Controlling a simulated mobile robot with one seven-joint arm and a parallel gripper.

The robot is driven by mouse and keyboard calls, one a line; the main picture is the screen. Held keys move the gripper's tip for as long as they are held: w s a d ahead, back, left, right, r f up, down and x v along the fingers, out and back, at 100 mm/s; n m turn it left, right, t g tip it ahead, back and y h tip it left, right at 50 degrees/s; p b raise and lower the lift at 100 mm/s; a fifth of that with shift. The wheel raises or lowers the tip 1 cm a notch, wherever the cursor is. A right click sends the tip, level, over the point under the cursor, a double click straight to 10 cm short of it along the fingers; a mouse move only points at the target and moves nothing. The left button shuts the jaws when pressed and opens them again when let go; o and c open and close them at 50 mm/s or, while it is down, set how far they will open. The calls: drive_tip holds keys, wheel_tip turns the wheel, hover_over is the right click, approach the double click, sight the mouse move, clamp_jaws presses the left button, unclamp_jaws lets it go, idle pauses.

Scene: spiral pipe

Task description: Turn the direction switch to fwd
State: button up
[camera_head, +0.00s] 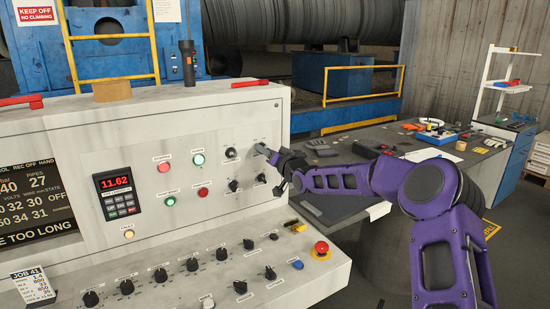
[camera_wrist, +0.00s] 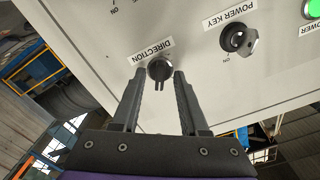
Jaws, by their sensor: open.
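The direction switch (camera_wrist: 159,70) is a round dark knob under a DIRECTION label, on the pale panel face in the wrist view. My gripper (camera_wrist: 161,74) is open, with one finger on each side of the knob. I cannot tell whether either finger touches it. In the head view my gripper (camera_head: 268,155) is at the right part of the upright panel and hides most of the switch. The fwd mark and the knob's setting are not readable.
A power key switch (camera_wrist: 237,38) sits beside the direction switch in the wrist view. Other knobs (camera_head: 233,185) are close below my gripper. A red emergency button (camera_head: 321,247) is on the lower sloping desk. A cluttered table (camera_head: 345,150) stands to the right.

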drive_tip(key=v, duration=1.7)
drive_tip(key=shift+b, duration=0.4)
drive_tip(key=shift+d, duration=0.15)
